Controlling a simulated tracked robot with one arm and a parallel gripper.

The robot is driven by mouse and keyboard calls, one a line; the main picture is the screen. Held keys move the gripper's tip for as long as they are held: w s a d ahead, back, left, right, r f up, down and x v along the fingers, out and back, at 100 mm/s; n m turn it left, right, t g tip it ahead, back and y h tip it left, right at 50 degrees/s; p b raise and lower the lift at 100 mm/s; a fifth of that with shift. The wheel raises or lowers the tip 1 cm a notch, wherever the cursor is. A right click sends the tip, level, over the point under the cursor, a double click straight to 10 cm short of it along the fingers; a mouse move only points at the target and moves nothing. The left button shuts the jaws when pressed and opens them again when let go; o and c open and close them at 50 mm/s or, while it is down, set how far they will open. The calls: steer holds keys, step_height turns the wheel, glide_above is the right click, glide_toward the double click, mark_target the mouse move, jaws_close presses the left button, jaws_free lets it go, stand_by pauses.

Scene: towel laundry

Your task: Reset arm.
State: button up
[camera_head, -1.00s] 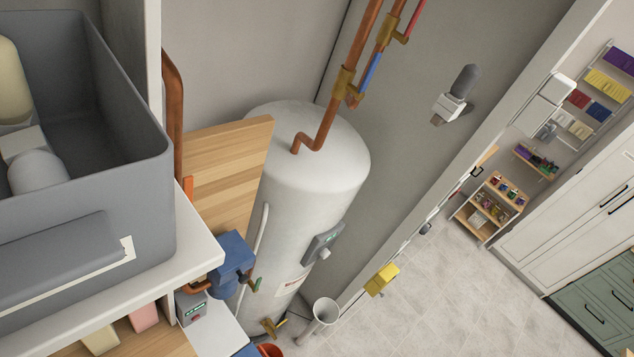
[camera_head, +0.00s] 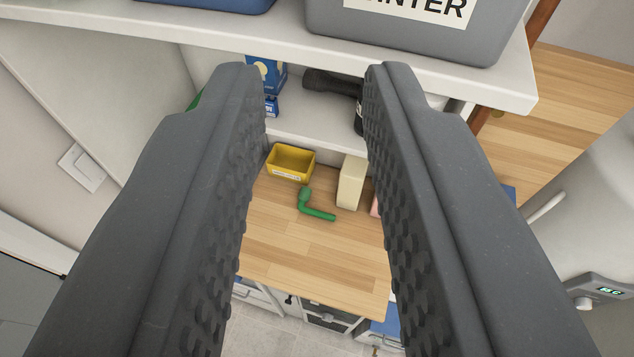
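My gripper (camera_head: 312,85) fills the front of the view, its two dark grey textured fingers spread apart. It is open, with nothing between the fingers. Past the gap, a wooden worktop (camera_head: 310,258) shows below the fingertips. My gripper is in the air and touches nothing that I can see.
A white shelf (camera_head: 230,32) with a grey labelled bin (camera_head: 410,52) runs across the top. On the worktop are a yellow tray (camera_head: 291,162), a green bent piece (camera_head: 312,207) and a cream block (camera_head: 351,182). A white tank (camera_head: 590,215) stands at the right.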

step_height(320, 180, down, 13)
steer(key=b, duration=1.3)
steer(key=shift+f, duration=0.1)
